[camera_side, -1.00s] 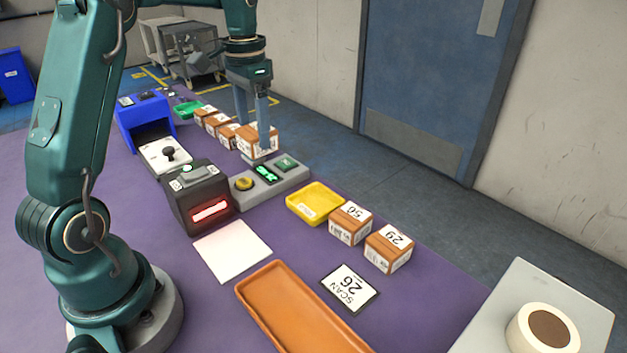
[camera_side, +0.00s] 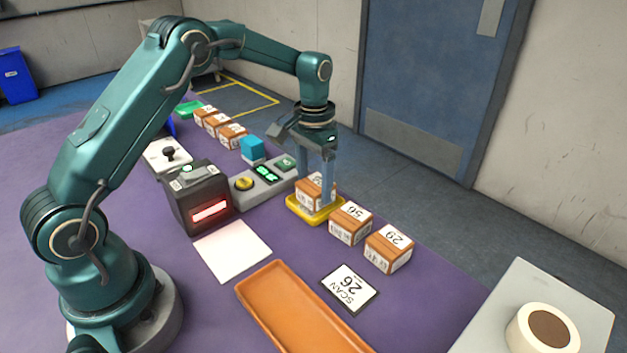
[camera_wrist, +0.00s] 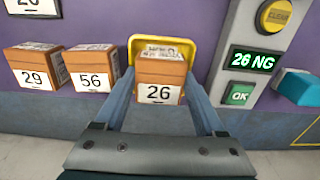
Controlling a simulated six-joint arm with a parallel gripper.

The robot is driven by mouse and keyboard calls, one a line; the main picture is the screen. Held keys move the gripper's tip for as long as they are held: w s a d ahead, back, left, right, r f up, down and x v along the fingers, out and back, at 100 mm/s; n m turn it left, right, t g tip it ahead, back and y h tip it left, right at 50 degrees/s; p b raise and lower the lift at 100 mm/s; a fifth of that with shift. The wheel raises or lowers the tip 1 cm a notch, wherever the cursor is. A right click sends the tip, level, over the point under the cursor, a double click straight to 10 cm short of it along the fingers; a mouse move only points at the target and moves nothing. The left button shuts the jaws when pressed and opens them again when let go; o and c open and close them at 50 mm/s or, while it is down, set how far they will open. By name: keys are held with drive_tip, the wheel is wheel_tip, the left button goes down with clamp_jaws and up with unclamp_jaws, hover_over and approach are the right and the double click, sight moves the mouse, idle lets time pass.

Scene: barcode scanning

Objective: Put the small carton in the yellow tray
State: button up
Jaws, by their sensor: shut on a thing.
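The small carton (camera_side: 309,193) is brown with a white label on top. It also shows in the wrist view (camera_wrist: 160,75), where its label reads 26. My gripper (camera_side: 315,190) is shut on it, with one finger on either side. The carton is at the yellow tray (camera_side: 331,214), over or in it; I cannot tell whether its underside touches the tray floor. The tray's rim shows around and behind the carton in the wrist view (camera_wrist: 190,17).
Cartons marked 56 (camera_side: 350,224) and 29 (camera_side: 388,250) stand right beside the tray. A grey panel (camera_wrist: 232,62) reads "26 NG". A blue block (camera_side: 252,148) stands behind the panel. The scanner (camera_side: 195,200), white pad (camera_side: 232,250) and orange tray (camera_side: 285,305) lie nearer my base.

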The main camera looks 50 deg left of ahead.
drive_tip(key=shift+f, duration=0.55)
drive_tip(key=shift+f, duration=0.15)
drive_tip(key=o, duration=1.5)
